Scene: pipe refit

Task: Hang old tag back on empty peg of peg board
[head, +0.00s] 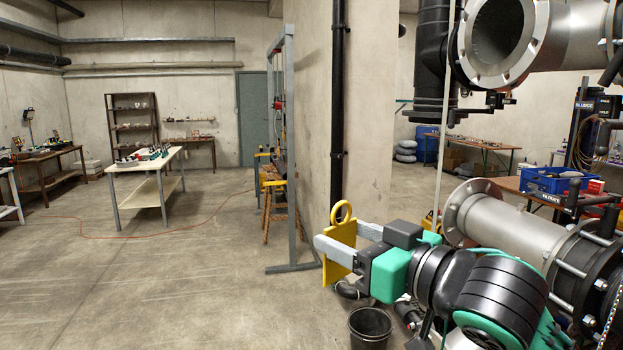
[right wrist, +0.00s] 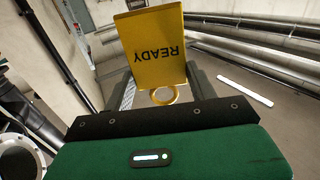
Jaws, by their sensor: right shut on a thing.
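My right gripper (head: 347,241) is shut on a yellow tag (head: 340,262) with a ring at its top. The tag hangs upright in the air between the fingers, clear of any surface. In the right wrist view the tag (right wrist: 152,48) reads READY upside down, and its ring (right wrist: 165,96) lies toward the palm between the two fingers. I cannot make out the peg board or an empty peg for certain. A tall grey frame (head: 291,140), seen almost edge-on, carries small red and dark items whose details are too small to tell. My left gripper is not in view.
Large flanged pipes (head: 505,228) stand close on the right, beside my arm. A black bucket (head: 371,326) is on the floor below the gripper. A concrete pillar (head: 365,120) stands behind the tag. A pale worktable (head: 140,190) stands far left; the floor before it is mostly clear.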

